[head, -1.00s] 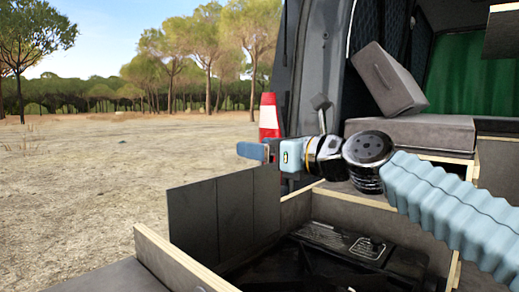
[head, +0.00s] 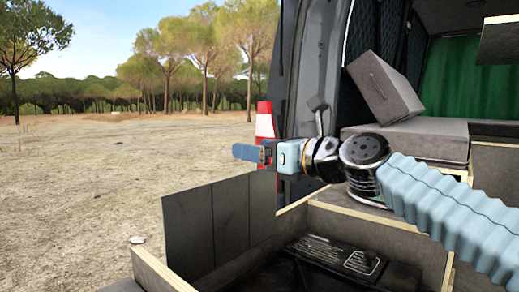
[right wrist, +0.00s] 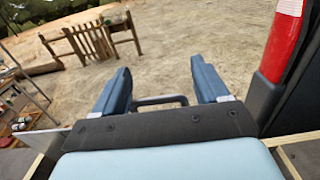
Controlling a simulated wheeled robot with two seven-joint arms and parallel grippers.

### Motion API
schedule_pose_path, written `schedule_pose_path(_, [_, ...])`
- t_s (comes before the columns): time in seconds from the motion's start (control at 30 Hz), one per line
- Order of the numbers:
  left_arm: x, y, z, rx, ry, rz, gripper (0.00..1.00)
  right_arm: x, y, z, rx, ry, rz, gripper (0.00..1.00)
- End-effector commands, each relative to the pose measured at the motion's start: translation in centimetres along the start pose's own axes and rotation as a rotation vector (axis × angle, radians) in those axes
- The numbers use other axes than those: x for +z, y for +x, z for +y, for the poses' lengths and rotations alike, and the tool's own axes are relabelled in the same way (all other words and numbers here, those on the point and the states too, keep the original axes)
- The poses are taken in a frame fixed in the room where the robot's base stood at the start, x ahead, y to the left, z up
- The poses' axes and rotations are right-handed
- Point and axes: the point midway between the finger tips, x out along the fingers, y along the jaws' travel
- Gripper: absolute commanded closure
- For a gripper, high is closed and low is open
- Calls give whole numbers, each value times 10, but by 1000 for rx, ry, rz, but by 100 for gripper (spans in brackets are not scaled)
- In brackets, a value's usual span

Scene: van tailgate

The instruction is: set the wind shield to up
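The wind shield appears to be the dark panel (head: 220,222) with vertical fold lines, standing upright along the outer side of the tailgate box in the head view. My right gripper (head: 244,152) is above and just beyond the panel's top edge, pointing left, with a visible gap between them. In the right wrist view its two blue fingers are spread apart (right wrist: 160,70) with nothing held between them. A grey bar shows behind the fingers there; I cannot tell what it belongs to. My left gripper is not in view.
The van's red and white tail light (head: 265,122) and door pillar stand close behind my gripper. A grey cushion (head: 385,87) leans inside the van. A wooden fence (right wrist: 95,40) stands on open ground.

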Motion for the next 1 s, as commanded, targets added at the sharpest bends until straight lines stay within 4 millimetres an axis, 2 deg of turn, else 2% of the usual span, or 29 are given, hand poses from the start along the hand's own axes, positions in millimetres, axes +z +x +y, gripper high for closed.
schedule_pose_path(0.17, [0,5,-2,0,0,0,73,-2,-10,0,0,-1,1,26])
schedule_pose_path(0.27, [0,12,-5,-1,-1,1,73,-3,-29,0,-2,-3,0,26])
schedule_pose_path(0.5, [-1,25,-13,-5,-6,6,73,-3,-88,0,-3,-2,-1,26])
schedule_pose_path(0.7, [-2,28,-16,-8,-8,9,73,-1,-125,0,-2,-1,0,26])
schedule_pose_path(0.83, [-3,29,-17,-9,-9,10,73,0,-136,0,-1,0,-1,26])
schedule_pose_path(1.0, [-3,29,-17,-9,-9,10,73,0,-138,0,0,0,0,26])
